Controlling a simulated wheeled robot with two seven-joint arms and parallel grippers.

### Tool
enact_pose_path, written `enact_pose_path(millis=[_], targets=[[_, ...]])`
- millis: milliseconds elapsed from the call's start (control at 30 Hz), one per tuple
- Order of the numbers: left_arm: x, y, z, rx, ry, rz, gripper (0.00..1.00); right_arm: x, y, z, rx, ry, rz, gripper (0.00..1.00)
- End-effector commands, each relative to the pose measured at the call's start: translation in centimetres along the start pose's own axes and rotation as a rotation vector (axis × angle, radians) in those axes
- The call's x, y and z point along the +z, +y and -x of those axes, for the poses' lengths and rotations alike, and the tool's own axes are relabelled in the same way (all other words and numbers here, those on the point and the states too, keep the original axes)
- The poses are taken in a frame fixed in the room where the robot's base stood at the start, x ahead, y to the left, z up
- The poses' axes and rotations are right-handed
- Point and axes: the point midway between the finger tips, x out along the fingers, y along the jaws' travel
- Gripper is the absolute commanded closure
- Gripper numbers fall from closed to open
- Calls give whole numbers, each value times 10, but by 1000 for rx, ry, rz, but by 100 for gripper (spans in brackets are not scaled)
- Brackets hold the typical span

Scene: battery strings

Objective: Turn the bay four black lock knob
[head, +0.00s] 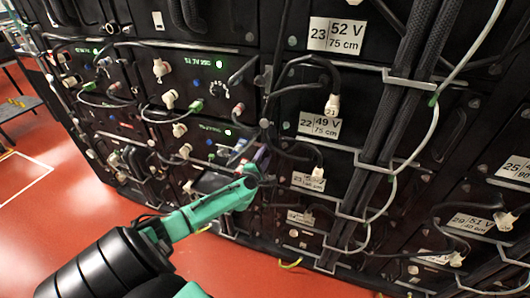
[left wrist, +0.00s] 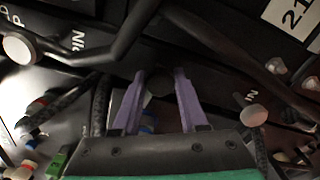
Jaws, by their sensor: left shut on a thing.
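My left gripper (head: 259,157) reaches in from the lower left to the front of the dark battery rack. It also shows in the left wrist view (left wrist: 160,78), where its two purple fingers stand on either side of a round black knob (left wrist: 158,83). The fingers are shut on this knob, which sits at the lower edge of a black panel. In the head view the gripper and arm hide the knob. I cannot read a bay number beside it. My right gripper is in neither view.
Labelled modules, such as a "22 49 V" label (head: 319,125), fill the rack.

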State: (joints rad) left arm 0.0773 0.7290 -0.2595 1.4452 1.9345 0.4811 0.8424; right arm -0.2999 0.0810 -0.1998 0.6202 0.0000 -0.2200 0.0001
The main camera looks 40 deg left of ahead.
Motion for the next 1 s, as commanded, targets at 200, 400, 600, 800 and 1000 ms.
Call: enact_pose_path(millis=[200,400,600,800,1000], targets=[[2,2,1,-3,1,-181,100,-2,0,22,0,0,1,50],[2,1,0,-4,0,-371,100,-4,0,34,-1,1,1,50],[1,0,1,-5,0,-562,100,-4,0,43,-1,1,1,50],[1,-1,0,-4,-1,-752,100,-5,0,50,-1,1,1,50],[1,-1,1,-4,-2,-943,100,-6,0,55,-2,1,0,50]])
